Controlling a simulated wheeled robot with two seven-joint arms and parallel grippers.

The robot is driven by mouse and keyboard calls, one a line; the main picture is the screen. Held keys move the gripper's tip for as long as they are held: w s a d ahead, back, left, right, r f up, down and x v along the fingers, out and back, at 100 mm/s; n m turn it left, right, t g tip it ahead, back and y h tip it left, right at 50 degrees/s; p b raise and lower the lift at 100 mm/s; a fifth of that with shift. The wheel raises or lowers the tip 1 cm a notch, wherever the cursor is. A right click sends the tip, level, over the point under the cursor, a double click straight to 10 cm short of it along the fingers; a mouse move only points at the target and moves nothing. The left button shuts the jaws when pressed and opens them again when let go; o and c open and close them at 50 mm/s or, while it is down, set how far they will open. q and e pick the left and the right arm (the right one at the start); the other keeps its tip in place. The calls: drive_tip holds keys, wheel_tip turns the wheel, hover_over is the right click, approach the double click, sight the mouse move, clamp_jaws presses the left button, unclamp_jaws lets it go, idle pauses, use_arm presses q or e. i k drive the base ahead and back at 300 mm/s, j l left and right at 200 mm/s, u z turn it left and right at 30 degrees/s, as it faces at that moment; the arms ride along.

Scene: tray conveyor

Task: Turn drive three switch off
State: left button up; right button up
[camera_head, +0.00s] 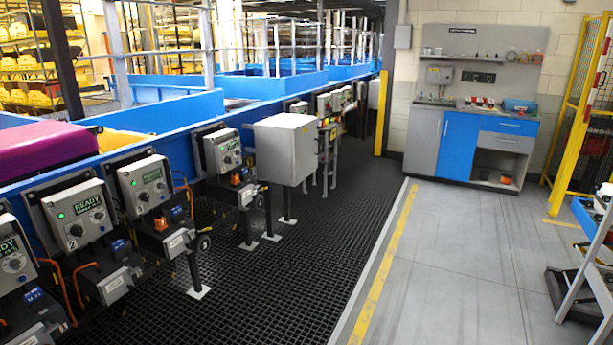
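Several grey drive control boxes stand in a row along the blue conveyor. The box marked 2 (92,229) has a lit green light, a READY display and a knob. The box just right of it (128,204), by its place in the row drive three, shows a green light, a READY display and a round knob (144,197). Its number is too small to read, and the knob's position is unclear. Another box (222,150) stands farther back, and one is cut off at the left edge (12,262). Neither of my grippers is in view.
Motors and orange cables sit below the boxes on black grating (290,285). A large grey cabinet (285,150) stands farther along. A purple item (40,150) lies on the conveyor (180,112). A shelved cart (590,270) is at right. The grey floor (460,280) is clear.

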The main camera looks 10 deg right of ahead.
sight(144, 197)
drive_tip(key=i+l+z, duration=0.4)
drive_tip(key=i, duration=0.35)
drive_tip(key=i+z, duration=0.4)
drive_tip(key=i, duration=1.45)
drive_tip(key=i+l, duration=0.1)
drive_tip(key=i, duration=1)
drive_tip(key=i+u, duration=0.1)
drive_tip(key=i, duration=1.05)
drive_tip(key=i+l, duration=0.2)
drive_tip(key=i, duration=0.95)
drive_tip(key=i+l+u, duration=0.1)
drive_tip(key=i+u, duration=0.25)
drive_tip(key=i+l+u, duration=0.35)
drive_tip(key=i, duration=0.15)
drive_tip(key=i+l+u, duration=0.2)
drive_tip(key=i+u, duration=0.25)
drive_tip(key=u, duration=3.15)
drive_tip(key=i+j, duration=0.1)
